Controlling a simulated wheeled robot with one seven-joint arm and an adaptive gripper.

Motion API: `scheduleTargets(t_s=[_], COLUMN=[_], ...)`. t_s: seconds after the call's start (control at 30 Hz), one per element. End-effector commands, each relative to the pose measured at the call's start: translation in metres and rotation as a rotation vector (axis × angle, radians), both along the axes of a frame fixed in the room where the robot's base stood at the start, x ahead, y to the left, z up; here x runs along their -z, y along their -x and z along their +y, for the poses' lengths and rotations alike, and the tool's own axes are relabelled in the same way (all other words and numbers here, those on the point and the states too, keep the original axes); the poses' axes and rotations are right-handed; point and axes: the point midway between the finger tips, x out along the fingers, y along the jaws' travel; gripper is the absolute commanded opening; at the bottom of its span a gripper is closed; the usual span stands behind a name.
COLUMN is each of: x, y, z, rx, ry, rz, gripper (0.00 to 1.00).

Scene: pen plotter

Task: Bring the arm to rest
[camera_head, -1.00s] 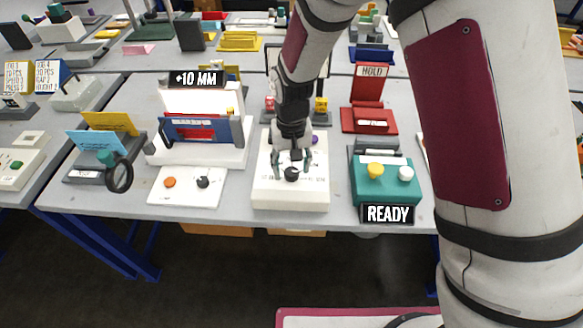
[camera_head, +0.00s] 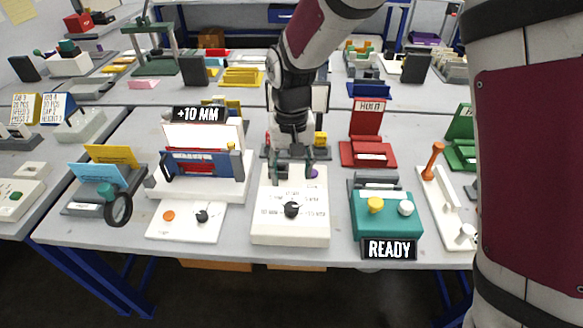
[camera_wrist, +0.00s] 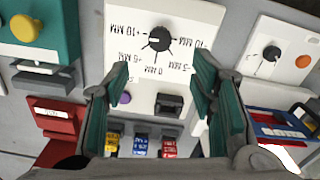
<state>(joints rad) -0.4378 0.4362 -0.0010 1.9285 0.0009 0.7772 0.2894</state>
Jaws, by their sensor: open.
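My gripper (camera_head: 292,172) is open and empty, with its fingers apart above the back part of the white dial panel (camera_head: 290,232). In the wrist view the two teal-padded fingers (camera_wrist: 163,112) frame a purple button (camera_wrist: 125,97) and a black switch on that panel. The black dial knob (camera_head: 291,210) lies in front of the fingers, apart from them. In the wrist view the knob (camera_wrist: 158,39) has marks around it from -10 MM to +10 MM. My arm comes down from the upper right.
The plotter (camera_head: 202,162) with a "+10 MM" sign (camera_head: 199,115) stands left of the dial panel. A teal box (camera_head: 386,222) with a "READY" sign (camera_head: 388,249) stands right, before a red "HOLD" stand (camera_head: 368,152). A magnifier (camera_head: 118,209) is at the left.

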Motion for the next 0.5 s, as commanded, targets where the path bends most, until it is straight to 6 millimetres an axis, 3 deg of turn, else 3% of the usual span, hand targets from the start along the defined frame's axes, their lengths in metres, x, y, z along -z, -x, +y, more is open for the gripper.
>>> scheduleTargets(t_s=[0.27, 0.37, 0.5], x=[-0.007, -0.026, -0.068], y=[0.001, 0.005, 0.021], z=[-0.004, -0.018, -0.051], rx=[0.003, 0.011, 0.030], ry=[-0.003, -0.011, -0.027], rz=[-0.008, -0.027, -0.074], gripper=[0.51, 0.51, 0.51])
